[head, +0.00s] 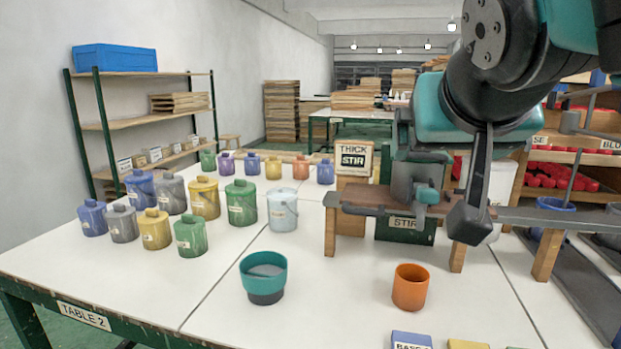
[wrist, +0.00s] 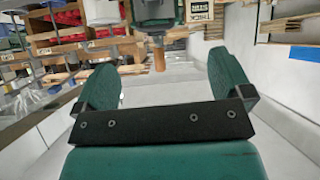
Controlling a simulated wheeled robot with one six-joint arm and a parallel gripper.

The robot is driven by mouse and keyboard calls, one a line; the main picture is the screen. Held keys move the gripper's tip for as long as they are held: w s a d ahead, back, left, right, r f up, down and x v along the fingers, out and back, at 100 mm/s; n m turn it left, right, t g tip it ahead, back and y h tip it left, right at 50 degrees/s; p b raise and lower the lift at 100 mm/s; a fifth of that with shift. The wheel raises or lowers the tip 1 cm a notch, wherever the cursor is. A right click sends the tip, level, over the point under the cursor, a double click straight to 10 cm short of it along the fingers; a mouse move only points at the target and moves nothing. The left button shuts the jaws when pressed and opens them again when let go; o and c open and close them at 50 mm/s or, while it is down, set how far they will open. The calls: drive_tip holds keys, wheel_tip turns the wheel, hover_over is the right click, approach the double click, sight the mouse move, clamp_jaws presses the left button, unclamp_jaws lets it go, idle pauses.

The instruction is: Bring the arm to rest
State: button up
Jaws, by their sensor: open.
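My gripper (wrist: 163,62) shows in the wrist view with its two green fingers spread wide apart. Nothing is between them. My arm (head: 500,90) fills the upper right of the head view, raised over the right side of the white table (head: 130,290). It hides part of the stir station (head: 403,226) and the shelves behind. In the head view I cannot clearly make out the fingers.
A teal cup (head: 263,270) and an orange cup (head: 410,288) stand at the table's front. Several lidded paint cans (head: 241,203) crowd the left. A THICK STIR sign (head: 354,160) stands beside the station. Table between cans and cups is clear.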

wheel_tip(320, 180, down, 12)
drive_tip(key=s+r+n+g+y, duration=0.1)
drive_tip(key=n+g+y, duration=0.2)
drive_tip(key=n+g, duration=0.15)
drive_tip(key=s+a+f+n+g+y, duration=0.2)
drive_tip(key=s+f+n+g+y, duration=0.4)
drive_tip(key=s, duration=0.6)
wheel_tip(320, 180, up, 17)
drive_tip(key=m+h+p, duration=0.1)
drive_tip(key=h+p, duration=0.1)
drive_tip(key=p, duration=1.7)
drive_tip(key=shift+a+r, duration=0.15)
drive_tip(key=shift+a, duration=0.1)
